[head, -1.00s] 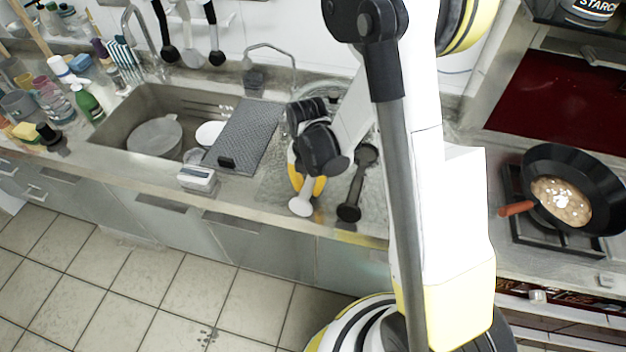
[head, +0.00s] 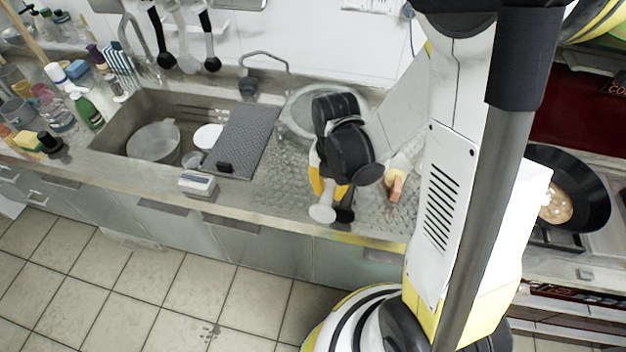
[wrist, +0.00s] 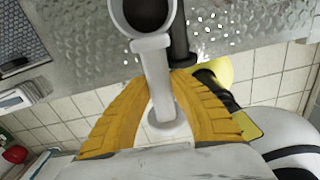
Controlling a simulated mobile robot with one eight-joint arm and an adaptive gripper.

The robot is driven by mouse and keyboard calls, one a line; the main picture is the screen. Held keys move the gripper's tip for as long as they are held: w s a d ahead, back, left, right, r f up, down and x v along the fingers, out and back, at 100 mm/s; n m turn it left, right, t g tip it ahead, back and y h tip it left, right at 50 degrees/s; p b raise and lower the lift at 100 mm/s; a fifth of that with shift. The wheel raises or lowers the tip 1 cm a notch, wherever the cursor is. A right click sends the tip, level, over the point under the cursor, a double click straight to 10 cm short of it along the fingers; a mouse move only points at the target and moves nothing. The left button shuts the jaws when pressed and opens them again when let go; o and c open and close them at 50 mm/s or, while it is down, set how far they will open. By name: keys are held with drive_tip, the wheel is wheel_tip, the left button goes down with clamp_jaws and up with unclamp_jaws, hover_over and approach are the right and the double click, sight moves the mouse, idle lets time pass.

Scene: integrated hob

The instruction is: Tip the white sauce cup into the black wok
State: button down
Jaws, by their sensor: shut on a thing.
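The white sauce cup shows in the wrist view (wrist: 150,42), with a dark inside and a long handle. My gripper (wrist: 160,112) has its yellow fingers shut around that handle. In the head view, my gripper (head: 330,188) is over the drainboard, with the white handle end (head: 322,213) sticking out below; the cup's bowl is hidden there. The black wok (head: 590,190) stands on the hob at the right, well away from the cup. It holds pale brown food (head: 556,203), and my arm hides its left part.
A dark, long-handled thing (head: 345,207) lies behind the white handle on the drainboard. The sink (head: 110,135), a grey mat (head: 245,135) and a small white box (head: 197,183) are left.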

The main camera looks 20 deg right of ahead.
drive_tip(key=shift+s+d+r, duration=0.25)
drive_tip(key=shift+s+r, duration=0.15)
drive_tip(key=shift+s, duration=0.2)
drive_tip(key=shift+s+d+r, duration=0.25)
drive_tip(key=shift+s+r, duration=0.15)
drive_tip(key=shift+s, duration=0.2)
idle(0.5)
